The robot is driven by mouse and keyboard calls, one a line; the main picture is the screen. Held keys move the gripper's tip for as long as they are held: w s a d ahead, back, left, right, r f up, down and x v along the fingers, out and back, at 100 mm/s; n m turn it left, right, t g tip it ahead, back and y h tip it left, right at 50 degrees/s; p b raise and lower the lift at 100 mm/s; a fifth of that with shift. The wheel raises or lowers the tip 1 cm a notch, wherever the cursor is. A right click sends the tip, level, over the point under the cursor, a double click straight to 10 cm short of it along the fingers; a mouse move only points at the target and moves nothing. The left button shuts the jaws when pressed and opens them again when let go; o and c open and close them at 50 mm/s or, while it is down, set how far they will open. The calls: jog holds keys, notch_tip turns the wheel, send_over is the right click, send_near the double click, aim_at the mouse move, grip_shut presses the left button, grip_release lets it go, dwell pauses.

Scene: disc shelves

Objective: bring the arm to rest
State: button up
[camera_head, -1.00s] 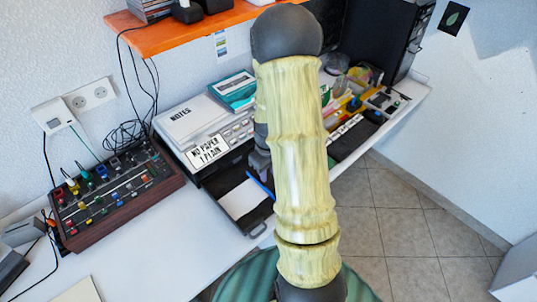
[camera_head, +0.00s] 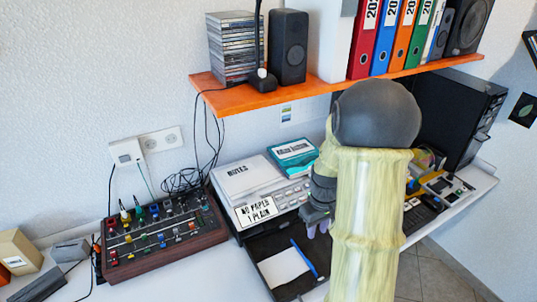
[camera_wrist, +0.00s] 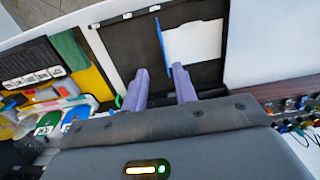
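My arm reaches up and across the right half of the head view, its yellow sleeve and dark joint hiding part of the desk. My gripper (camera_head: 318,228) shows only partly in the head view, beside the printer and over the dark tray (camera_head: 262,243). In the wrist view my gripper (camera_wrist: 161,88) has its two purple fingers apart with nothing between them. The dark tray (camera_wrist: 122,48) lies beyond the fingers, with a white sheet (camera_wrist: 195,42) and a blue pen (camera_wrist: 162,45) in it. I cannot tell the height of the fingers above the tray.
An orange shelf (camera_head: 240,98) with CDs (camera_head: 232,48), a speaker (camera_head: 288,46) and several binders (camera_head: 364,40) runs along the wall. The printer (camera_head: 250,182) carries a NOTES box and a teal book (camera_head: 293,150). A mixer (camera_head: 160,238) stands at left. A black computer case (camera_head: 455,115) stands at right.

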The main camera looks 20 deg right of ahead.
jog(key=s+a+r+m+t+p, duration=0.1)
jog(key=s+a+r+p, duration=0.1)
jog(key=s+a+r, duration=0.2)
jog(key=s+a+r+m+t+p, duration=0.1)
jog(key=s+a+r, duration=0.3)
jog(key=a, duration=0.6)
notch_tip(320, 180, up, 2)
jog(key=shift+r+t+p, duration=0.2)
jog(key=shift+t+p, duration=0.1)
jog(key=shift+p, duration=0.25)
dwell(1.0)
